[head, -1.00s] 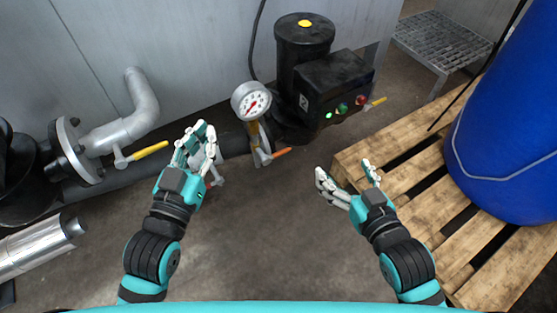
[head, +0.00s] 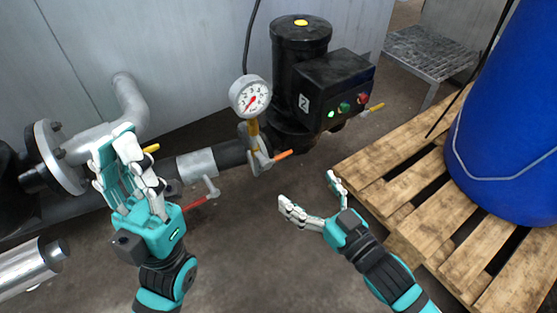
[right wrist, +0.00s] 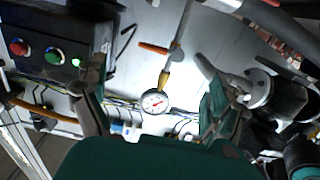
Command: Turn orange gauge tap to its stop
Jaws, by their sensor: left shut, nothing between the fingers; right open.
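The orange tap handle (head: 283,155) sticks out to the right from its valve below the white pressure gauge (head: 250,95). In the right wrist view the orange handle (right wrist: 153,47) and the gauge (right wrist: 155,101) lie between my open fingers. My right gripper (head: 307,190) is open and empty, below and right of the handle in the picture, apart from it. It also shows in the right wrist view (right wrist: 155,85). My left gripper (head: 116,148) is shut and empty at the left, partly covering the pipe and the yellow-handled tap.
A red-handled tap (head: 197,202) sits on the pipe left of the orange one. A black pump (head: 302,60) with a control box (head: 325,92) stands behind. A wooden pallet (head: 395,160) with a blue drum (head: 515,120) lies right. Floor below the pipe is clear.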

